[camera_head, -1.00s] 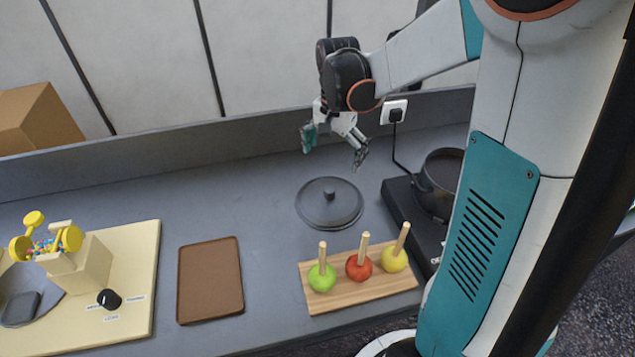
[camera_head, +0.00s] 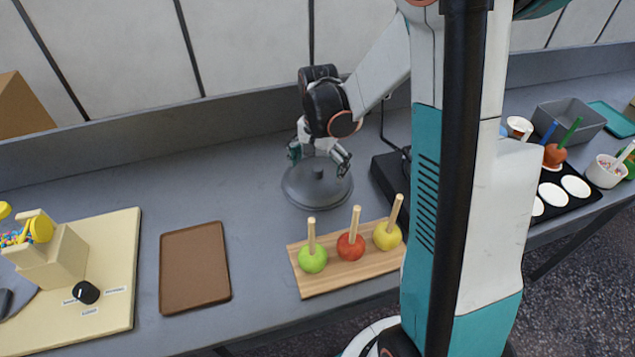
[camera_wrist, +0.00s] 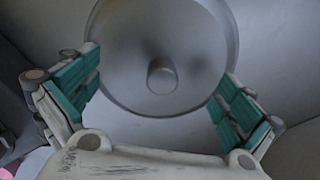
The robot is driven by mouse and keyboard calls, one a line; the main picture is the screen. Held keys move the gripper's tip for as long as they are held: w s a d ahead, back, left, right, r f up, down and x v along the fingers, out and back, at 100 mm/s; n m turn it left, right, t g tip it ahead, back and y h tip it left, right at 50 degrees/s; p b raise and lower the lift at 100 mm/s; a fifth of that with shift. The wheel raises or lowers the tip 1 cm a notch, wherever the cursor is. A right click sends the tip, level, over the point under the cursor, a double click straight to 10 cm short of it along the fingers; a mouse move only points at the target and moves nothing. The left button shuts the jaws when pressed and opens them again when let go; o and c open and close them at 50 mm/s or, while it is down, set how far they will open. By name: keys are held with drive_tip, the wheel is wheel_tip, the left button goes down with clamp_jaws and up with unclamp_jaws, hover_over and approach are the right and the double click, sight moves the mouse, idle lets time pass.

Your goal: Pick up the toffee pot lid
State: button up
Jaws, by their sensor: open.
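The toffee pot lid (camera_head: 317,190) is a round dark grey disc with a small knob in its middle. It lies flat on the grey counter behind the apple board. My gripper (camera_head: 319,157) is open and empty, just above and behind the lid in the head view. In the wrist view the lid (camera_wrist: 165,45) fills the top middle, with its knob (camera_wrist: 162,76) between and beyond the two spread teal-padded fingers. The fingers of my gripper (camera_wrist: 160,95) are apart from the knob.
A wooden board (camera_head: 345,262) with green, red and yellow apples on sticks stands in front of the lid. A dark hob (camera_head: 392,178) sits to its right, partly hidden by my arm. A brown tray (camera_head: 195,265) lies to the left. The counter left of the lid is clear.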

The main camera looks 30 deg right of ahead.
drive_tip(key=shift+f, duration=0.45)
drive_tip(key=shift+r, duration=0.1)
drive_tip(key=c, duration=1.6)
drive_tip(key=shift+s, duration=0.15)
drive_tip(key=shift+c, duration=1)
